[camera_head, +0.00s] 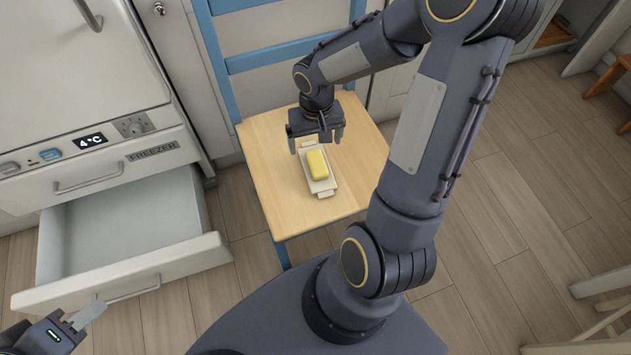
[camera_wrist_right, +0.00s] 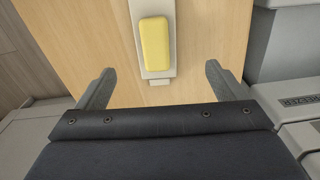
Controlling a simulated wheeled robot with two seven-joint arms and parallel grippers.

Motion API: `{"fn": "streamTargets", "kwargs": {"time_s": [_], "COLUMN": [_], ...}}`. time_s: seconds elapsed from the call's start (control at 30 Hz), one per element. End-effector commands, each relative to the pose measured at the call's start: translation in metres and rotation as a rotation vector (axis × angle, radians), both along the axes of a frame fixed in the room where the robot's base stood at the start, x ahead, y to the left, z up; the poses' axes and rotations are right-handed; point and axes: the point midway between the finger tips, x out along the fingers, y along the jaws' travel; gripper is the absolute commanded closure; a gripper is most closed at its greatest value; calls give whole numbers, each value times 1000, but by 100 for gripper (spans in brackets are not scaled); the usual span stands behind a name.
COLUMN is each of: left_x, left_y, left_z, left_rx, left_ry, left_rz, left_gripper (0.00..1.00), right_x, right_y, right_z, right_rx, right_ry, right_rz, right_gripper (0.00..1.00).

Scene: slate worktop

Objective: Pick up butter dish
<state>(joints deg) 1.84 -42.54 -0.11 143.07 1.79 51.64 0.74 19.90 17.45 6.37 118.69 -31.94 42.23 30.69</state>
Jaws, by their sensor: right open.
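The butter dish (camera_head: 322,186) is a pale tray with end tabs and a yellow block of butter (camera_head: 317,164) on it. It lies on the wooden seat of a blue-framed chair (camera_head: 268,172). My right gripper (camera_head: 317,144) is open and empty, just behind the dish. In the right wrist view the butter dish (camera_wrist_right: 160,74) shows ahead, between the lines of the two spread fingers (camera_wrist_right: 157,88), and nothing is between the fingertips. My left gripper (camera_head: 88,314) is at the lower left edge, partly cut off, far from the dish; its jaw opening is unclear.
An open, empty freezer drawer (camera_head: 125,245) juts out left of the chair, below the fridge door with its display. The chair's blue back (camera_head: 270,55) rises behind the seat. Wooden floor is clear at right, and another chair's legs (camera_head: 600,290) show at the lower right edge.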

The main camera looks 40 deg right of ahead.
Motion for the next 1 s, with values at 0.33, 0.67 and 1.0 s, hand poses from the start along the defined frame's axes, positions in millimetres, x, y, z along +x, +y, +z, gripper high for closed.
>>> {"fn": "streamTargets", "kwargs": {"time_s": [0.33, 0.67, 1.0], "left_x": [0, 0, 0], "left_y": [0, 0, 0], "left_z": [-23, -44, -46], "left_rx": [0, 0, 0], "left_ry": [-1, -1, -1], "left_rz": [0, 0, 0], "left_gripper": [64, 64, 64], "right_x": [5, 3, 4], "right_y": [-3, -8, -8], "right_z": [-57, -98, -108], "right_rx": [-3, -3, -3], "right_ry": [24, 26, 23], "right_rz": [-6, -6, -6], "right_gripper": [9, 9, 9]}}
